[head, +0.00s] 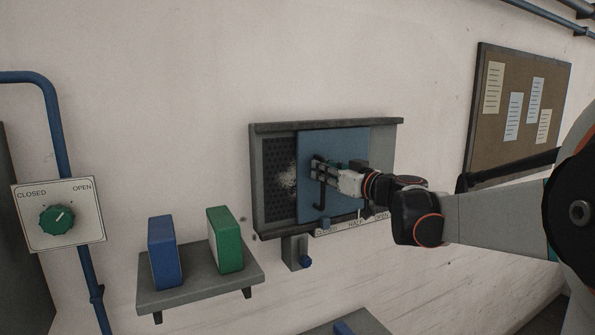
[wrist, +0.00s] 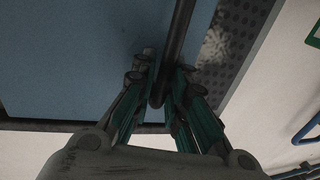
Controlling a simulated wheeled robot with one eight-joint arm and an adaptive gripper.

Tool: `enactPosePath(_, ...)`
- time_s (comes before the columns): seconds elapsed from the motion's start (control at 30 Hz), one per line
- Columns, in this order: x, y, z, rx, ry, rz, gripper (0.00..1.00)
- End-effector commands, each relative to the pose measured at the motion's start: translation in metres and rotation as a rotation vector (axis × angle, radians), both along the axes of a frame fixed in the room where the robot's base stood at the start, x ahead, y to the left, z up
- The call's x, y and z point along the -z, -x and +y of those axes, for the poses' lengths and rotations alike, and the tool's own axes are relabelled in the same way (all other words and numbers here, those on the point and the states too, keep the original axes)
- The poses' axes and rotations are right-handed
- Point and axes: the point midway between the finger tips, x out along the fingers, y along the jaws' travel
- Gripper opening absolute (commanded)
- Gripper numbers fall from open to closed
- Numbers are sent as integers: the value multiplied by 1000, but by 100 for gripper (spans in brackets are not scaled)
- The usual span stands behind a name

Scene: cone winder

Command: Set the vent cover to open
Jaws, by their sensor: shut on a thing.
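The vent cover (head: 341,205) is a blue sliding panel in a grey wall frame (head: 384,150). The dark perforated grille (head: 276,207) shows to its left, with a pale dusty patch. A dark vertical handle bar (head: 321,194) stands on the cover's left part. My gripper (head: 319,172) is shut on this handle. In the wrist view the handle (wrist: 182,30) runs down between my gripper's fingers (wrist: 162,85), with the blue cover (wrist: 70,60) behind. A label strip (head: 352,226) below the frame reads closed, half and, partly hidden, open. A blue tab (head: 325,224) sits near the closed end.
A small box with a blue knob (head: 304,262) hangs under the frame. A shelf (head: 190,289) holds a blue binder (head: 164,252) and a green binder (head: 226,240). A green dial (head: 57,220) is far left. A notice board (head: 515,100) hangs at the right.

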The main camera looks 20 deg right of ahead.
Motion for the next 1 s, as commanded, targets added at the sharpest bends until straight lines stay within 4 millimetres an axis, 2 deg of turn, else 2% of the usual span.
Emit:
enactPosePath(0.07, 0, 0, -1, -1, 2, 0, 0)
enactPosePath(0.17, 1, -1, -15, 1, 2, -1, 0)
enactPosePath(0.4, 2, -3, -76, 3, 1, -2, 0)
enactPosePath(0.53, 0, -4, -98, 1, 1, -2, 0)
enactPosePath(0.67, -1, -4, -106, -1, 1, -2, 0)
enactPosePath(0.93, -2, -4, -106, -2, 0, -3, 0)
enactPosePath(0.97, -2, -4, -106, -2, 0, -3, 19)
enactPosePath(1.0, -2, -4, -106, -2, 0, -3, 28)
